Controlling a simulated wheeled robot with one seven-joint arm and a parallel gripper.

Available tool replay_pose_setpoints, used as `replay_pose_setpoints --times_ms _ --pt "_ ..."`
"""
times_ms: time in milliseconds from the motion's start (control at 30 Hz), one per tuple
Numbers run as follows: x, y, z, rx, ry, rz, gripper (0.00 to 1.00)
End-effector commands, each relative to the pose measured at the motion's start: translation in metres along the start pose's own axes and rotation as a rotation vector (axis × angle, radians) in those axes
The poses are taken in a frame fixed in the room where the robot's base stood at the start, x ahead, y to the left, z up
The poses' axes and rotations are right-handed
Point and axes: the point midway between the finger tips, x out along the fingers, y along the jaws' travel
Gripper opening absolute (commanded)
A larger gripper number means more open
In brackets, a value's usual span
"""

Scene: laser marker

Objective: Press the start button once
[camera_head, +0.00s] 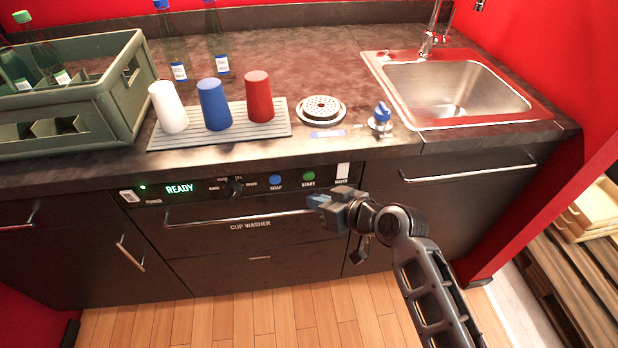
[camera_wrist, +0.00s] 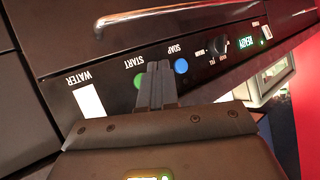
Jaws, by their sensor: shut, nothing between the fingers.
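The green start button (camera_head: 308,176) is on the cup washer's control panel (camera_head: 200,188), above the label START and right of the blue soap button (camera_head: 275,180). The panel display (camera_head: 180,188) reads READY. My gripper (camera_head: 318,201) is shut and empty, in front of the panel and just below the start button in the head view. In the wrist view, my gripper's fingertips (camera_wrist: 158,68) overlap the panel between the start button (camera_wrist: 138,81) and the soap button (camera_wrist: 181,66), partly hiding the start button. I cannot tell whether the fingers touch the panel.
The washer's drawer handle (camera_head: 238,217) runs below the panel. A white water switch (camera_head: 343,170) sits right of the start button. White, blue and red cups stand on a ribbed mat (camera_head: 277,128) on the counter. A green crate (camera_head: 105,120) is at left, a sink (camera_head: 455,88) at right.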

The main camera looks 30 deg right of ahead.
Motion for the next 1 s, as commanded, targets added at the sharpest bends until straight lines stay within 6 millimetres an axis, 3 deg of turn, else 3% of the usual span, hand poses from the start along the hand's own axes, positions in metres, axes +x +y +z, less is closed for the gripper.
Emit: replay_pose_setpoints --times_ms 333,1000 --pt "0.023 0.017 -0.016 0.0 0.0 0.0 0.0" --pt "0.025 0.018 -0.018 0.001 0.0 0.0 0.0"
